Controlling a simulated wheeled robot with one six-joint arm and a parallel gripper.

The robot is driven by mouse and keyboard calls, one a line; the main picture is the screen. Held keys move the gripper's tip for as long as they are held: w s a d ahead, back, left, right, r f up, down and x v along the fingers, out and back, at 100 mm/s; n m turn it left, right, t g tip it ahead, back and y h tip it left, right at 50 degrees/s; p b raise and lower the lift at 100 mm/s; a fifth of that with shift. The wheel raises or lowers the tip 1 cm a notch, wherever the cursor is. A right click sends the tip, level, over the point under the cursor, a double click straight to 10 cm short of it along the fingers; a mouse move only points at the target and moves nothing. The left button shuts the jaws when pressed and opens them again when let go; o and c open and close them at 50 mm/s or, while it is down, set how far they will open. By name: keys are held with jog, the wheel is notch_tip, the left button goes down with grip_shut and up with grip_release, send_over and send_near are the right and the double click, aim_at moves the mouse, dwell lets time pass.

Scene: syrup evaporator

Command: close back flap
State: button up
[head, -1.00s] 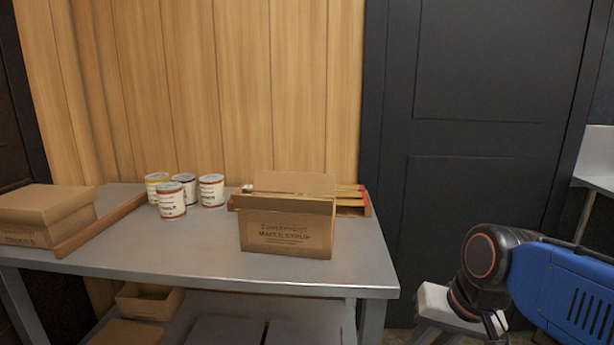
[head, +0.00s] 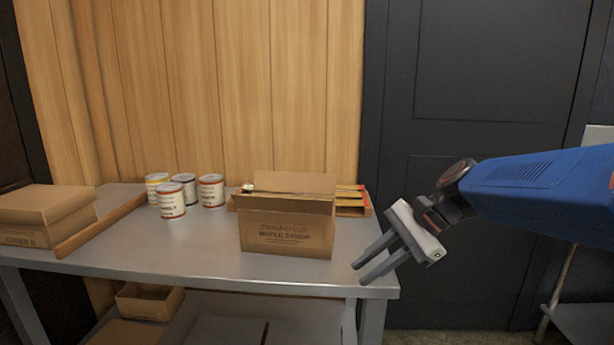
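An open cardboard box (head: 286,232) printed "Maple Syrup" stands on the metal table, right of the middle. Its back flap (head: 300,183) stands up behind the opening, and a front flap edge shows along the top of the near wall. The inside of the box is mostly hidden. My gripper (head: 362,274) is right of the box, over the table's right front corner and apart from the box. Its two grey fingers point left and down, spread apart with nothing between them.
Several labelled cans (head: 172,199) stand left of the box. A wooden tray (head: 352,208) sits behind it. Closed boxes (head: 45,215) and a wooden strip (head: 98,228) are at the table's left. The table front (head: 190,262) is clear. A wooden wall rises close behind.

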jog(key=w+r+m+y, duration=0.4)
jog(key=w+r+m, duration=0.2)
jog(key=w, duration=0.5)
jog(key=m+t+y, duration=0.3)
jog(key=m+y, duration=0.2)
jog(key=m, duration=0.1)
send_near(307, 175)
jog(key=x, duration=1)
jog(key=shift+w, duration=0.15)
jog(key=shift+c, duration=0.4)
grip_shut()
